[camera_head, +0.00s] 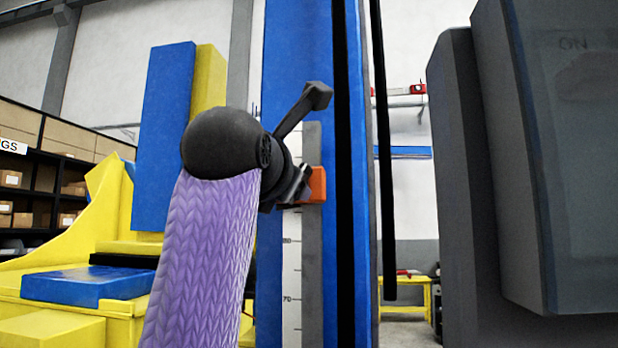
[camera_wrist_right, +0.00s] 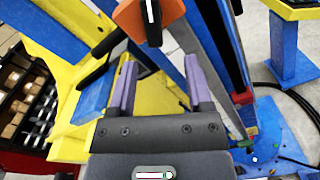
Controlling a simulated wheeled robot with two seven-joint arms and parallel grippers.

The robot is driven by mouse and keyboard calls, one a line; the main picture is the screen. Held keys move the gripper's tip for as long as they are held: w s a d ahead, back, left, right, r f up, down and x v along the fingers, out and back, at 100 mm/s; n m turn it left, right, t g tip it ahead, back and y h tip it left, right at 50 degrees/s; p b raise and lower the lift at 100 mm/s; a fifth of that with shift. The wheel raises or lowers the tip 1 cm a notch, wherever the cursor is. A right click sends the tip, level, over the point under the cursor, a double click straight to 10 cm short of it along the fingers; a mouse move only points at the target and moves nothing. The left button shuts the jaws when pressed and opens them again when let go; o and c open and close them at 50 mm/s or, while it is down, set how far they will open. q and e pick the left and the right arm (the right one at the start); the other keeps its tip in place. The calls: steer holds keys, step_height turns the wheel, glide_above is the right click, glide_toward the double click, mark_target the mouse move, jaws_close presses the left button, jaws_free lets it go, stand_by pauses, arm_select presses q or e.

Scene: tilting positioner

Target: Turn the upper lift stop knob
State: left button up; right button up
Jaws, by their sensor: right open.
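The orange lift stop knob (camera_head: 317,186) sits on the scale strip of the blue column, right of centre in the head view. In the right wrist view, the orange knob (camera_wrist_right: 176,9) is large at the top, with a black, white-striped piece across its face. My right gripper (camera_head: 297,187) is close to the knob's left side in the head view; the dark wrist partly hides its fingers. In the right wrist view, the right gripper (camera_wrist_right: 160,65) has its two purple fingers apart with nothing between them. The knob appears beyond the fingertips; contact cannot be told. My left gripper is out of view.
The blue column (camera_head: 288,60) rises directly behind my right wrist, with a numbered scale (camera_head: 291,280). A yellow and blue machine frame (camera_head: 88,285) stands at left. A large dark grey box (camera_head: 560,150) fills the right side. Shelves with boxes (camera_head: 40,185) are farther back.

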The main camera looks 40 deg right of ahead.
steer(key=shift+t, duration=0.3)
steer(key=p+x, duration=0.1)
steer(key=x, duration=0.1)
steer(key=p+x, duration=0.2)
steer(key=x, duration=0.1)
steer(key=r+p+x, duration=0.1)
steer(key=x, duration=0.2)
steer(key=shift+d+p, duration=0.2)
steer(key=shift+p, duration=0.15)
steer(key=shift+a, duration=0.2)
steer(key=shift+w+d+f, duration=0.1)
steer(key=shift+d, duration=0.05)
steer(key=c, duration=0.4)
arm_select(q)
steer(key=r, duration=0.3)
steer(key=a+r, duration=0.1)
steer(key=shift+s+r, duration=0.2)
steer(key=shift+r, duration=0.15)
arm_select(e)
jaws_close()
